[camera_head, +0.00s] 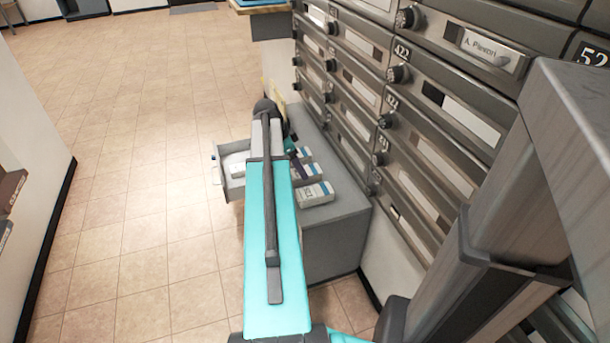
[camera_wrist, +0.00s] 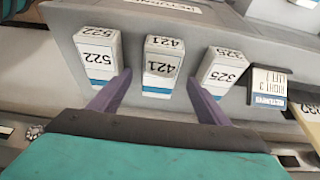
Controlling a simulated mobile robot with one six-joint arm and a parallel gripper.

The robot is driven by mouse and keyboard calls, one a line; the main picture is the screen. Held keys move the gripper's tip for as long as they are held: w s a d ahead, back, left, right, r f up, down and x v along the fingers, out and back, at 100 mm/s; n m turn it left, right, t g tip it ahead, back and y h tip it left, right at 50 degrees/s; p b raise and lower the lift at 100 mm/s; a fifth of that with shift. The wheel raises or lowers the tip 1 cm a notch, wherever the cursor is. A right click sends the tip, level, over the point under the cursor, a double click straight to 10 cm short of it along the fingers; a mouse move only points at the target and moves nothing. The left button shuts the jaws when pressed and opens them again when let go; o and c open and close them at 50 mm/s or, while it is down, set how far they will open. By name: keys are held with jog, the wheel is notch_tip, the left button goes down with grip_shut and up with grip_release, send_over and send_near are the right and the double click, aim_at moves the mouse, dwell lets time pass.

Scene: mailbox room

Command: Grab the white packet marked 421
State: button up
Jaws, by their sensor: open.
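The white packet marked 421 (camera_wrist: 160,65) stands in the middle of a row of three in the wrist view, its number upside down and a blue band along its near edge. My gripper (camera_wrist: 158,78) is open, with one purple finger on each side of this packet, and nothing is gripped. I cannot tell whether the fingers touch it. In the head view the packets sit on a grey cabinet top, partly hidden by my arm, and I cannot make out which is 421.
Packet 522 (camera_wrist: 97,58) stands left of 421 and packet 325 (camera_wrist: 221,68) right of it, both close. A small printed card (camera_wrist: 268,88) is farther right. An open drawer (camera_head: 233,184) juts from the cabinet (camera_head: 335,240). Mailboxes (camera_head: 440,150) line the right wall. The tiled floor (camera_head: 120,120) is clear.

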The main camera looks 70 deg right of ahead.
jog(key=shift+b+x, duration=0.75)
jog(key=shift+x, duration=1.7)
jog(key=shift+r, duration=0.1)
jog(key=c, duration=1.2)
